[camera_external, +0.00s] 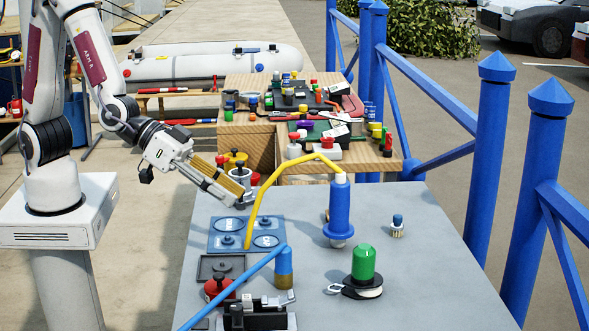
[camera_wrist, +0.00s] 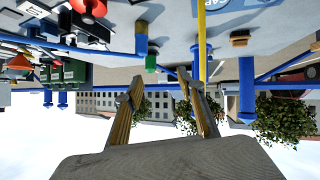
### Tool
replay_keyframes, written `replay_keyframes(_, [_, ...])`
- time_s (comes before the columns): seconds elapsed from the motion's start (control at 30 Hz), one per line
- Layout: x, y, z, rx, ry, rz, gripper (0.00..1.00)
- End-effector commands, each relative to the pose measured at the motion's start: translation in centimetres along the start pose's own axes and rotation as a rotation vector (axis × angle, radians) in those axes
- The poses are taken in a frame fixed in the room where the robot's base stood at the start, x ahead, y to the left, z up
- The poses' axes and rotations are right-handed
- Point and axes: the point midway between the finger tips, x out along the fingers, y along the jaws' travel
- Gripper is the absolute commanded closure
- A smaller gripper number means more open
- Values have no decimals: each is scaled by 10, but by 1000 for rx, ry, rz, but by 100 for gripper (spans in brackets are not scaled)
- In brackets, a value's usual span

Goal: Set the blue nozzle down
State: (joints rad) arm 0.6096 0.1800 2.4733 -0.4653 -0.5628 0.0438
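My gripper (camera_external: 236,202) is over the far left edge of the grey table (camera_external: 420,270), left of the yellow hose. In the wrist view its two fingers (camera_wrist: 160,78) are spread apart, with nothing visible between them. A blue mat (camera_external: 247,229) with several marked circles lies on the table, below and right of the gripper. Small dark blue knobbed pieces (camera_external: 228,239) stand on it. A tall blue cylinder (camera_external: 339,208) stands upright at the table's middle. I cannot tell which blue piece is the nozzle.
A yellow hose (camera_external: 262,190) arches from the mat to the tall cylinder. A blue hose (camera_external: 240,283) crosses the front left. A green-topped piece (camera_external: 363,263), a red-topped pot (camera_external: 219,286) and a small brush (camera_external: 397,225) stand around.

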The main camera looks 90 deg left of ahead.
Motion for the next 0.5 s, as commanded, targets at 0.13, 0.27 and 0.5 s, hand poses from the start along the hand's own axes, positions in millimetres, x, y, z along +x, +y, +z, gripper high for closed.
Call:
replay_keyframes(0.13, [-21,-15,-13,-17,-44,7,61])
replay_keyframes(0.27, [-41,-28,-19,-25,-86,10,61])
replay_keyframes(0.5, [-84,-54,-25,-27,-163,0,61])
